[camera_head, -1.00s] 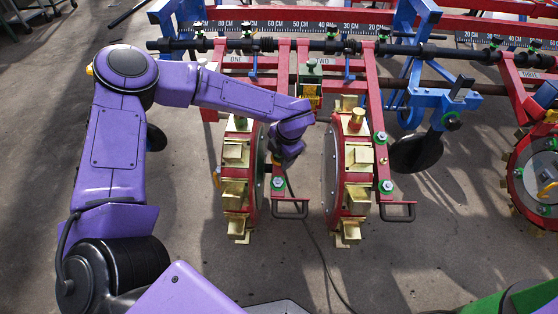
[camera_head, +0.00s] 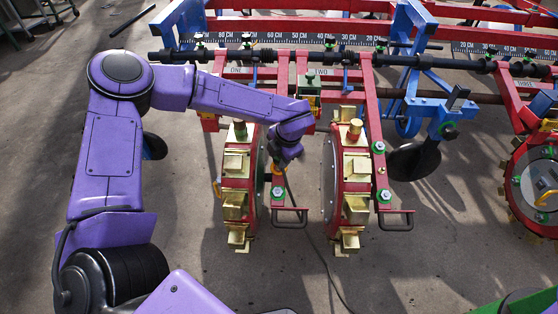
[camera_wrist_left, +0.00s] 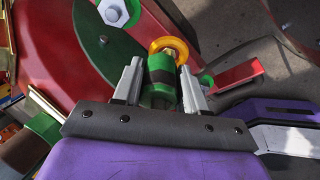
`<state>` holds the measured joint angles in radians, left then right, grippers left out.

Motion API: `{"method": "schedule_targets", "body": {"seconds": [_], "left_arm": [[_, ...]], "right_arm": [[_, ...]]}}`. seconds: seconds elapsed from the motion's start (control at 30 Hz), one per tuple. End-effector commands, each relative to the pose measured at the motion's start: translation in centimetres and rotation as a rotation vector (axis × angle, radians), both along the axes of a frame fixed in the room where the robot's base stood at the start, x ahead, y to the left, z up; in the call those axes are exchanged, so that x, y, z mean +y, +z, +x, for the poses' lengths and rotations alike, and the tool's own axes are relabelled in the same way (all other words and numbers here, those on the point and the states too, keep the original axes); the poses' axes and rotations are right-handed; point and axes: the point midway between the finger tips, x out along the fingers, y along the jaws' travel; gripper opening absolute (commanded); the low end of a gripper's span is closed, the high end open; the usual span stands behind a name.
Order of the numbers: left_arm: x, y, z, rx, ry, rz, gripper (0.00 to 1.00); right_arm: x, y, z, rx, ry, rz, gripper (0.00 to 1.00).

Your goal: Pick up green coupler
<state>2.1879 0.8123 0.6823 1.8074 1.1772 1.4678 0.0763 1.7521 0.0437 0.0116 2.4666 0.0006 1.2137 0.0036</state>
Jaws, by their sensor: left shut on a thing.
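The green coupler (camera_wrist_left: 161,78), a short green and black cylinder with a yellow-orange ring (camera_wrist_left: 171,48) at its far end, sits between the two metal fingers of my left gripper (camera_wrist_left: 160,88) in the left wrist view. The fingers are shut on its sides. In the head view, my left gripper (camera_head: 281,162) is beside the inner face of the left red planter wheel (camera_head: 256,180). The coupler is mostly hidden there by the gripper, with a bit of orange showing below it. I cannot tell whether the coupler is free of its surroundings. My right gripper is not in view.
A second red wheel with brass blocks (camera_head: 346,190) stands to the right of the gripper. A red bar with a black handle (camera_head: 290,217) lies close by. A dark cable (camera_head: 318,250) runs along the floor. The concrete floor in front is mostly clear.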

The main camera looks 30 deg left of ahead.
Motion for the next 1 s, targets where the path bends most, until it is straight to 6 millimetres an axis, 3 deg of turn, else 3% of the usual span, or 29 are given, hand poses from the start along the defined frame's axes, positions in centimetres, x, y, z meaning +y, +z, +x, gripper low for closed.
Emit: {"method": "schedule_targets", "body": {"seconds": [0.03,0.17,0.3,0.5,0.7,1.0], "left_arm": [[0.0,2.2,0.1,-0.003,0.000,-0.001,0.00],[0.0,6.9,0.1,-0.004,-0.001,0.000,0.00],[-0.1,12.8,0.1,-0.005,-0.001,-0.001,0.00],[-0.1,19.7,0.1,-0.003,-0.001,0.000,0.00],[0.0,23.7,0.0,-0.001,-0.001,0.000,0.00],[-0.2,25.5,-0.2,0.002,-0.002,0.000,0.00]], "right_arm": [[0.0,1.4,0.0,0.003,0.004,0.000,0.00],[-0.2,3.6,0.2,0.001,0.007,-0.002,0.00],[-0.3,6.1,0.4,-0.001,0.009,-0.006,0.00],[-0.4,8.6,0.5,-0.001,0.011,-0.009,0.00],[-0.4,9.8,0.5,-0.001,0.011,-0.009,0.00],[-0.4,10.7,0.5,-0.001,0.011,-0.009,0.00]]}}
